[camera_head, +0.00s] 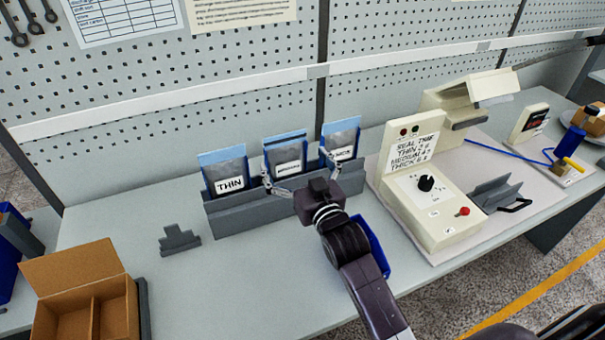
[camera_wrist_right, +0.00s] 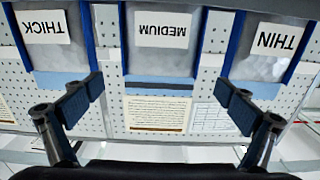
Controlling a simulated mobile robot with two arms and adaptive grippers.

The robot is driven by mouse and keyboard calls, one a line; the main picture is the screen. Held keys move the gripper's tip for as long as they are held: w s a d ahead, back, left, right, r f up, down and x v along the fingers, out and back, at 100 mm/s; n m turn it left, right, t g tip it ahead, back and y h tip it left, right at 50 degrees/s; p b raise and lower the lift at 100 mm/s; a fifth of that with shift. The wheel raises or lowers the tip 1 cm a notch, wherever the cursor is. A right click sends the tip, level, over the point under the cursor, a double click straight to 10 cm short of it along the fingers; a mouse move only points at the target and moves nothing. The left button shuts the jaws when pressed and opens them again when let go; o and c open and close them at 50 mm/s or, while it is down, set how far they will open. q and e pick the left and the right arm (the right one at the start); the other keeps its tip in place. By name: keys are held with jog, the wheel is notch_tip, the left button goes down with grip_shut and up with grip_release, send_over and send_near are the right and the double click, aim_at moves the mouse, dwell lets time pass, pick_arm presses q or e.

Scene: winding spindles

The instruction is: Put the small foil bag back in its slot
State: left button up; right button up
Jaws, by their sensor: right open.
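Three foil bags with blue edges stand upright in a grey rack (camera_head: 235,218). They are labelled THIN (camera_head: 224,170), MEDIUM (camera_head: 286,150) and THICK (camera_head: 342,137). I cannot tell which is the small one. My right gripper (camera_head: 299,171) is open in front of the rack, its fingers spread to either side of the MEDIUM bag. The right wrist view shows the labels upside down: THICK (camera_wrist_right: 62,55), MEDIUM (camera_wrist_right: 160,58), THIN (camera_wrist_right: 265,60). The gripper (camera_wrist_right: 160,103) holds nothing there. A second blue edge shows at the MEDIUM bag's top. My left gripper is out of view.
A cream sealing machine (camera_head: 425,205) stands right of the rack, with a grey holder (camera_head: 495,192) beside it. A small grey stepped block (camera_head: 180,240) and an open cardboard box (camera_head: 75,265) are at left. A blue bin (camera_head: 373,245) is partly behind my right arm.

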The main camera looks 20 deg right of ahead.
jog(key=s, duration=0.6)
jog(key=shift+s, duration=0.4)
jog(key=shift+d, duration=0.1)
